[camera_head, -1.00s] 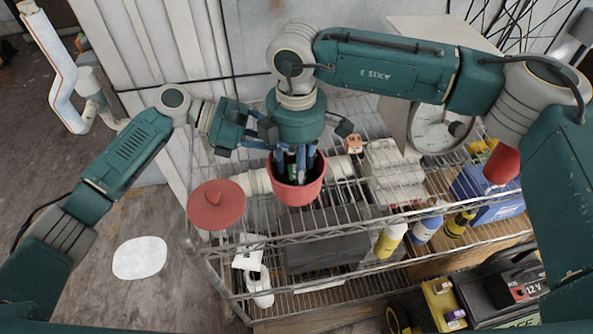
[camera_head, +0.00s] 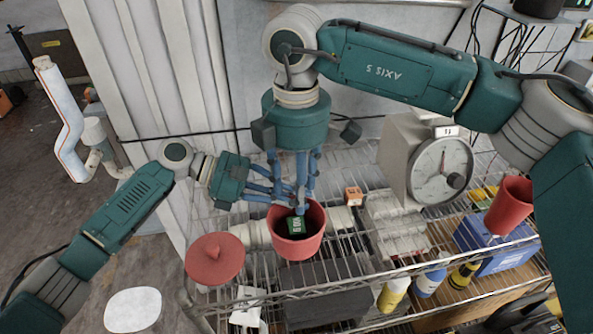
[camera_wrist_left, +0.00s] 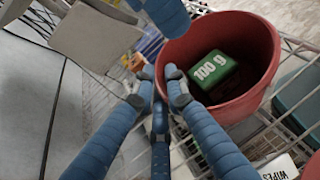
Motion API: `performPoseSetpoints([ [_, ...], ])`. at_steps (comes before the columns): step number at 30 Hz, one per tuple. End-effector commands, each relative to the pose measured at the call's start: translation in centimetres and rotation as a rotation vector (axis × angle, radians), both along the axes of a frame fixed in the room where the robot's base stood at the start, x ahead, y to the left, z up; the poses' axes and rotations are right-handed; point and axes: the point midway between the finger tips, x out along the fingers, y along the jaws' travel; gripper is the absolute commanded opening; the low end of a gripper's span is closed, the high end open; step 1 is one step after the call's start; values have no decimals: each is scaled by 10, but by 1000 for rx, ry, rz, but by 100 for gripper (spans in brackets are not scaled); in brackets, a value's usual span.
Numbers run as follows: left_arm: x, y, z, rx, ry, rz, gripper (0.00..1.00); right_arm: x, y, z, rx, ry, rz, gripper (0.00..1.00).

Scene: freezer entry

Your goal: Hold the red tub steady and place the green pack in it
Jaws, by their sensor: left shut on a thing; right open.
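The red tub (camera_head: 297,247) stands upright on the wire shelf. The green pack (camera_head: 296,226) lies inside it at the bottom, tilted, and its "100 g" label shows in the left wrist view (camera_wrist_left: 214,70). My left gripper (camera_head: 281,195) is shut on the tub's rim at its far left side; the left wrist view shows the fingers (camera_wrist_left: 160,92) against the tub wall. My right gripper (camera_head: 303,208) is open, pointing down, its fingertips just over the tub's mouth and apart from the pack. Part of it shows at the top of the left wrist view.
A red lid (camera_head: 215,258) lies left of the tub. A dial scale (camera_head: 440,165) stands at the back right, with a red cup (camera_head: 510,205) and blue box (camera_head: 485,238) beyond. A small orange item (camera_head: 353,196) and bottles (camera_head: 393,293) are to the right.

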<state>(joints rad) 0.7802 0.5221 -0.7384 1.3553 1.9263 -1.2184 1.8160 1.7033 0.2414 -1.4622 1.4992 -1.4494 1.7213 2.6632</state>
Motion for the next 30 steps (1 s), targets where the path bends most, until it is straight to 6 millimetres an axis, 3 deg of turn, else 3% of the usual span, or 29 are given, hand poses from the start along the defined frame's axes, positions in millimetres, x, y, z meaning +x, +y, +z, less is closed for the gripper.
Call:
performPoseSetpoints([
  [1, -2, 1, -5, 7, 3, -2, 18, 0, 0, 0, 0, 0, 0, 44],
  [3, -1, 1, -4, 6, 3, -2, 32, 0, 0, -1, 0, 0, 0, 44],
  [4, -1, 1, -4, 6, 3, -2, 34, 0, 0, -1, 0, 0, 0, 44],
  [15, 0, 7, 0, 4, 2, 1, 34, 0, 0, -1, 0, 0, -1, 44],
  [30, 4, 93, 37, 3, 0, 2, 34, 0, 0, 0, 0, 0, -1, 44],
])
